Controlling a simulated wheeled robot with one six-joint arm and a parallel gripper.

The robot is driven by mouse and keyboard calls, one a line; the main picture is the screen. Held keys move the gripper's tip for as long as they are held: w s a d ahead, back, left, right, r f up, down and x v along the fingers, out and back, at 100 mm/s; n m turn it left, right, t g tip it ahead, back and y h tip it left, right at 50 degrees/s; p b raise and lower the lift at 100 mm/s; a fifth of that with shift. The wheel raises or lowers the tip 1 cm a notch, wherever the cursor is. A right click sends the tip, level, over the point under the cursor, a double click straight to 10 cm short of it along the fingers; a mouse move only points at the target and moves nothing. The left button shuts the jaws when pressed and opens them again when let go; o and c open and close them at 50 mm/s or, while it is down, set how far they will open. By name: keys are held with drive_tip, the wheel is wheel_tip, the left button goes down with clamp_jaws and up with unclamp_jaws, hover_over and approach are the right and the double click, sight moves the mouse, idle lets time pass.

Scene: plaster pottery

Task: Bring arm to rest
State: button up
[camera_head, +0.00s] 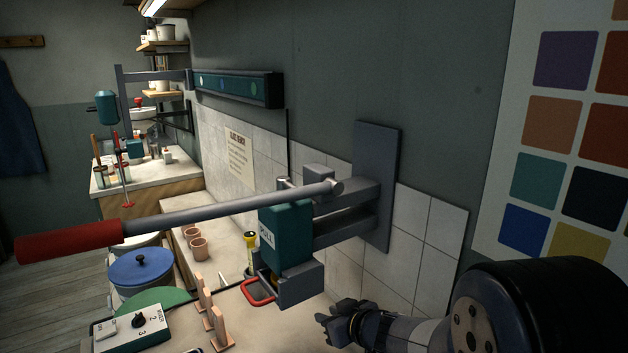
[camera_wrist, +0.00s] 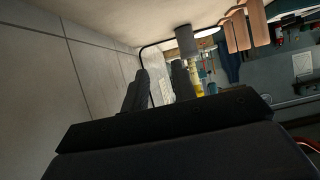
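My gripper (camera_head: 328,322) is at the lower middle of the head view, just above the pale worktop, in front of the tiled wall and right of the wall-mounted lever press. In the wrist view its two dark fingers (camera_wrist: 158,88) stand apart with a visible gap. Nothing shows between them, so it is open and empty. My arm reaches in from the lower right of the head view.
The press's lever with a red handle (camera_head: 70,242) spans the left. Its green body (camera_head: 286,235) hangs near my gripper. Terracotta stands (camera_head: 217,323), a control box (camera_head: 133,328) and a blue-lidded pot (camera_head: 140,268) are at the lower left. A colour chart (camera_head: 560,130) is right.

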sight(329, 352)
wheel_tip(329, 352, down, 9)
drive_tip(key=b, duration=0.3)
drive_tip(key=shift+r, duration=0.15)
drive_tip(key=shift+w+r+b, duration=0.1)
drive_tip(key=shift+r+b, duration=0.05)
drive_tip(key=shift+b, duration=0.2)
